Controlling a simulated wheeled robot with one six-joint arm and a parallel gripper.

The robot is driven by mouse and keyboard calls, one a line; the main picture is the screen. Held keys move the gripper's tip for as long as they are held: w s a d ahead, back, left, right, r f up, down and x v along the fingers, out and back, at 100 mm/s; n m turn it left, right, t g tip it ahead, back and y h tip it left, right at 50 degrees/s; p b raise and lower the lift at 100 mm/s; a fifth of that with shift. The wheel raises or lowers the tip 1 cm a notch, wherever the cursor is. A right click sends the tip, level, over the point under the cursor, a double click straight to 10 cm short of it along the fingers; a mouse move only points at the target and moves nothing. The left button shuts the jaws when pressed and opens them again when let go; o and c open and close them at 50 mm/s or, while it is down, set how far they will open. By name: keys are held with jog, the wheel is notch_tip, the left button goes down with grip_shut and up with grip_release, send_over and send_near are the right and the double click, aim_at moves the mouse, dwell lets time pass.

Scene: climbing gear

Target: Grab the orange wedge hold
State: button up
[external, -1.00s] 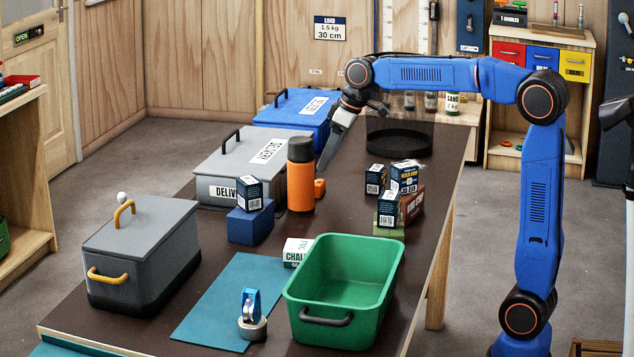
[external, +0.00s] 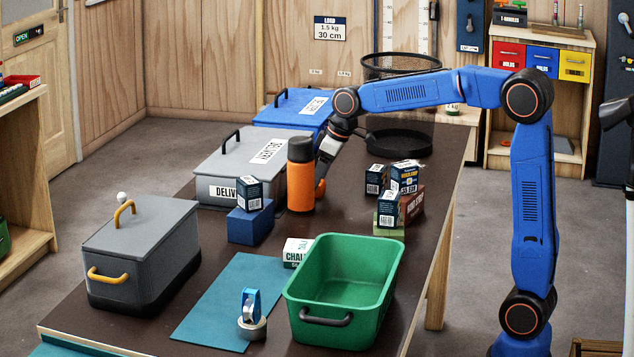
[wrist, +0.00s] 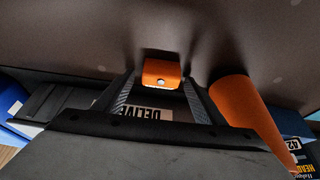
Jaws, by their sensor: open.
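The orange wedge hold (external: 320,188) sits on the dark table just right of the orange bottle, partly hidden by my gripper in the external view. In the wrist view the hold (wrist: 161,72) shows as an orange block with a pale bolt spot, between the tips of my two fingers. My gripper (external: 321,172) is open and low over the table at the hold. In the wrist view a finger of my gripper (wrist: 159,81) stands on either side of the hold, with gaps visible. Contact with it cannot be made out.
The orange bottle (external: 300,188) with a dark cap stands close beside the hold and my gripper. A grey delivery box (external: 225,188) is behind to the left. Small boxes (external: 405,178) stand to the right. A green bin (external: 345,285) is in front.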

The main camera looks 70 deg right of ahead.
jog(key=c, duration=1.2)
jog(key=shift+o, duration=0.2)
jog(key=shift+r, duration=0.15)
